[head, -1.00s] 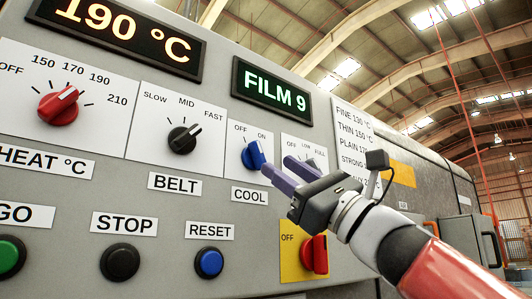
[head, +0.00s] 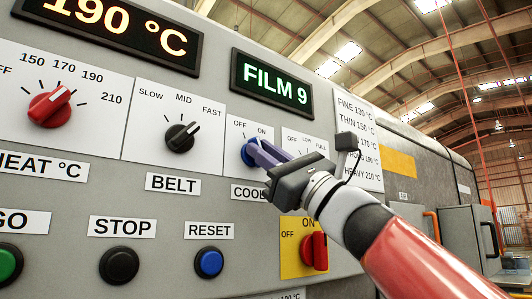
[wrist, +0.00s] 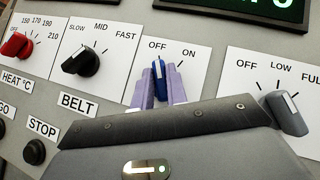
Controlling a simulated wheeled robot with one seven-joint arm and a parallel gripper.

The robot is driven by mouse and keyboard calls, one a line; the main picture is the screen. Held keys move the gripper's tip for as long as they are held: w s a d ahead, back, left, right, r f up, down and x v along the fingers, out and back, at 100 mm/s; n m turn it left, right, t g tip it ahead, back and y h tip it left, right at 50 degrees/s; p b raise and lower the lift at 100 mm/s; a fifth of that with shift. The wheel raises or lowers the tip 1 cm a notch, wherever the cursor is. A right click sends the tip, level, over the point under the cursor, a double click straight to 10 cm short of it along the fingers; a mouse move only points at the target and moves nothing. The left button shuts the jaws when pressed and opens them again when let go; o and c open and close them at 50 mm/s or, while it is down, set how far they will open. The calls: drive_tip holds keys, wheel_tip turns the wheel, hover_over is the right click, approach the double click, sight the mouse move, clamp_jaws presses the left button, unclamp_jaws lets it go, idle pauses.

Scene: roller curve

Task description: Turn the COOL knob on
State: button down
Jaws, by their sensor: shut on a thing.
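The blue COOL knob (head: 247,154) sits on a white plate marked OFF and ON, right of the black BELT knob. In the wrist view the COOL knob (wrist: 158,78) stands between the two purple fingers of my gripper (wrist: 161,84), its white line pointing up, slightly toward OFF. In the head view my gripper (head: 262,152) reaches in from the right, shut on this knob. Its fingers hide part of the knob and of its plate.
The black BELT knob (head: 181,137) and red HEAT knob (head: 49,108) are to the left. A grey knob (wrist: 285,113) marked OFF, LOW, FULL is close on the right. Below are the RESET button (head: 209,262) and a red switch (head: 314,251) on a yellow plate.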

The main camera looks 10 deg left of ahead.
drive_tip(key=shift+f+m+t+b, duration=0.15)
drive_tip(key=shift+m+t+b, duration=0.15)
drive_tip(key=shift+m+b, duration=0.2)
drive_tip(key=shift+s+a+m+t+h+b, duration=0.1)
drive_tip(key=shift+m+t+h+b, duration=1)
drive_tip(key=shift+m+t, duration=1.1)
drive_tip(key=shift+s+m+t+h+b, duration=0.1)
drive_tip(key=shift+m+t+h+b, duration=0.75)
drive_tip(key=shift+m+t+h, duration=1.2)
drive_tip(key=shift+a+m+t+h+b, duration=0.1)
drive_tip(key=shift+m+t+h+b, duration=0.35)
drive_tip(key=shift+m+t+b, duration=1.65)
drive_tip(key=shift+m+h+p, duration=0.7)
drive_tip(key=shift+m+p, duration=0.25)
drive_tip(key=shift+m, duration=0.9)
drive_tip(key=shift+d+m+t+h, duration=0.1)
drive_tip(key=shift+m+t+h, duration=0.25)
drive_tip(key=shift+m+h, duration=0.3)
drive_tip(key=shift+s+r+m+t+h+b, duration=0.1)
drive_tip(key=shift+m+t+h, duration=0.15)
drive_tip(key=shift+m+h, duration=0.4)
drive_tip(key=shift+w+r+m+t+h+b, duration=0.1)
drive_tip(key=shift+m+t+h+b, duration=0.1)
drive_tip(key=shift+m+h, duration=0.45)
drive_tip(key=shift+s+m+t+h+b, duration=0.1)
drive_tip(key=shift+m+t+h, duration=0.25)
drive_tip(key=shift+m, duration=0.5)
drive_tip(key=c, duration=1.4)
unclamp_jaws()
